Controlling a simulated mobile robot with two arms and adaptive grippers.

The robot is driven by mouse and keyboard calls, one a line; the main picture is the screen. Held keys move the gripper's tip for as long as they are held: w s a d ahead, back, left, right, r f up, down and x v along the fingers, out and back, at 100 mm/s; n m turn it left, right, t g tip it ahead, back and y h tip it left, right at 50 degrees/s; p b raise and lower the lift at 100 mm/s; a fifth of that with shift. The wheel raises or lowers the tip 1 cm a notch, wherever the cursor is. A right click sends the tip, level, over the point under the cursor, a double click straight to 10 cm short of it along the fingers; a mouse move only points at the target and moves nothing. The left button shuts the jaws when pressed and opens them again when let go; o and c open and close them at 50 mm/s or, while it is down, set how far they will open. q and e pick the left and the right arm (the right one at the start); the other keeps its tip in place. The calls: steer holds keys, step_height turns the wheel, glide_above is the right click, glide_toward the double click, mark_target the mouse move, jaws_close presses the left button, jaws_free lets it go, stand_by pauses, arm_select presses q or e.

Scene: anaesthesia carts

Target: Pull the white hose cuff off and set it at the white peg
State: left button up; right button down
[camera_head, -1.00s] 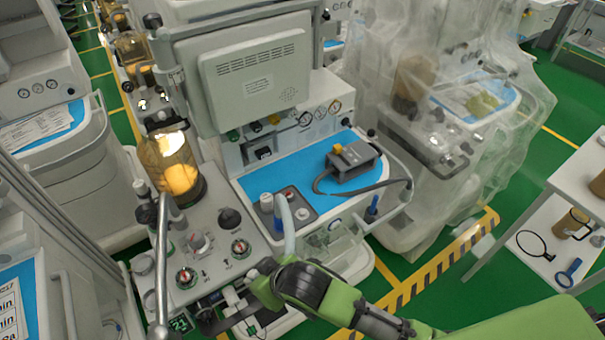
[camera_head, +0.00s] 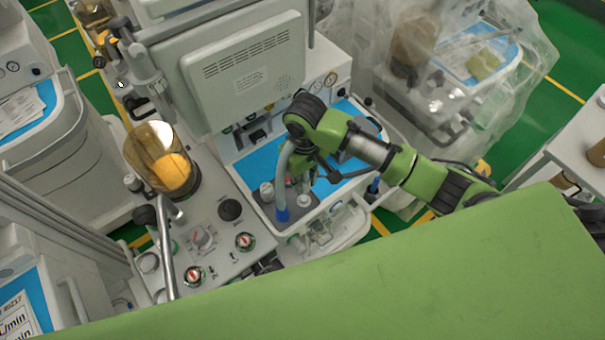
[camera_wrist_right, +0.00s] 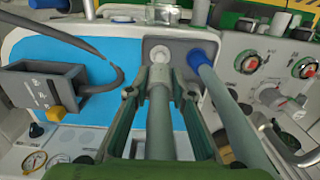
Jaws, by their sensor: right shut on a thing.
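My right gripper (camera_head: 303,178) is above the small grey port panel, with its fingers (camera_wrist_right: 160,92) on either side of a pale grey-white hose cuff (camera_wrist_right: 160,105). It is shut on this cuff. The cuff's far end lines up with a pale round peg (camera_wrist_right: 159,53) on the panel; whether it touches or sits on the peg I cannot tell. In the head view, the white peg (camera_head: 304,201) is just below the gripper. Beside it stands another hose with a blue cuff (camera_head: 283,214), also in the right wrist view (camera_wrist_right: 204,60). My left gripper is not in view.
The grey box (camera_wrist_right: 48,90) with a dark cable lies on the blue worktop (camera_wrist_right: 110,60). A white knob (camera_head: 267,190) stands on the panel. The glass canister (camera_head: 163,160) and dials (camera_head: 245,242) are at the left. My green arm covers part of the worktop.

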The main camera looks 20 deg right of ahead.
steer(key=shift+s+r, duration=0.1)
steer(key=shift+s, duration=0.2)
steer(key=shift+w+a, duration=0.1)
steer(key=shift+w, duration=0.05)
steer(key=shift+w+f+b, duration=0.25)
steer(key=shift+f+b, duration=0.1)
steer(key=shift+f, duration=0.9)
steer(key=shift+s+f+b, duration=0.1)
steer(key=shift+f+b, duration=0.2)
steer(key=shift+f, duration=0.05)
step_height(320, 180, down, 3)
steer(key=shift+r+b, duration=0.15)
steer(key=shift+b, duration=0.35)
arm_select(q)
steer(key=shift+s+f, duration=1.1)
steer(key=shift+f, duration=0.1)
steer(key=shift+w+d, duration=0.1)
